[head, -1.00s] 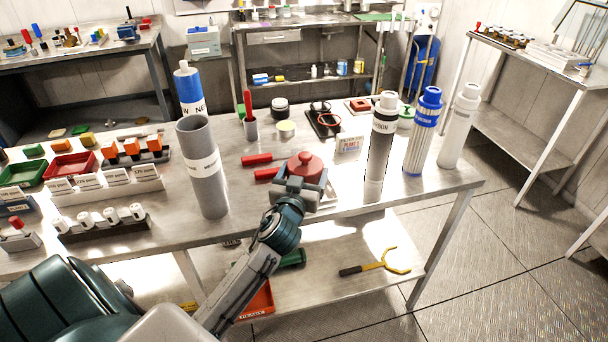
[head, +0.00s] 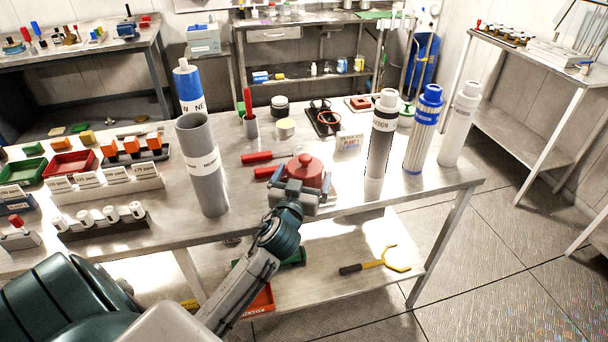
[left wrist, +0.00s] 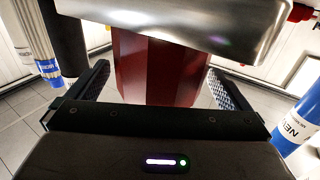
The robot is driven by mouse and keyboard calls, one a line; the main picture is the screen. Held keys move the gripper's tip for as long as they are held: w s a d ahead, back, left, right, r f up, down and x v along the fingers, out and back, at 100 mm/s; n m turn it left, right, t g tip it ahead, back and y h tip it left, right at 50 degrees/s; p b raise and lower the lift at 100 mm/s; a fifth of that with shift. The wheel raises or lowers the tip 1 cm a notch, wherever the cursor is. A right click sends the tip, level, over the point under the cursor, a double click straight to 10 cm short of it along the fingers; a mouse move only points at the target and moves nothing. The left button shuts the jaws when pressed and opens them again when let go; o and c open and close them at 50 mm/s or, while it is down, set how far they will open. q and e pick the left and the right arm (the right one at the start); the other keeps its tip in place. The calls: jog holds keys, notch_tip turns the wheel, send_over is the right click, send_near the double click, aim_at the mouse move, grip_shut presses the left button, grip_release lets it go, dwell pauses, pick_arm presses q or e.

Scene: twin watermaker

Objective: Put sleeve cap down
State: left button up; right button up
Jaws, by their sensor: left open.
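The red sleeve cap (head: 308,172) with a round knob on top is on the near part of the metal bench, right of the grey sleeve (head: 204,170). In the left wrist view, a dark red faceted body (left wrist: 158,68) stands between the two spread fingers of my left gripper (left wrist: 160,88). Gaps show on both sides of it. The cap's underside is hidden, so I cannot tell exactly what it rests on. My right gripper is not in view.
Red-handled tools (head: 262,157) lie just behind the cap. A black-and-white cartridge (head: 380,145), a blue one (head: 422,130) and a white one (head: 459,125) stand to the right. A labelled rack (head: 105,190) stands left. Bare bench lies between cap and black cartridge.

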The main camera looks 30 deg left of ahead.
pick_arm(q)
jog(key=v, duration=0.2)
jog(key=b+v, duration=0.1)
jog(key=v, duration=0.1)
jog(key=shift+f, duration=0.25)
jog(key=b+v, duration=0.1)
jog(key=v, duration=0.6)
jog(key=shift+r, duration=0.25)
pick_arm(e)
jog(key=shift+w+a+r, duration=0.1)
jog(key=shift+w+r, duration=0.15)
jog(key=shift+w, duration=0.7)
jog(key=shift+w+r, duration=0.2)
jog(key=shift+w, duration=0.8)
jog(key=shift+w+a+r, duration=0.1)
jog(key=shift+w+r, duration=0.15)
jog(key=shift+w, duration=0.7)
pick_arm(q)
jog(key=shift+s, duration=0.1)
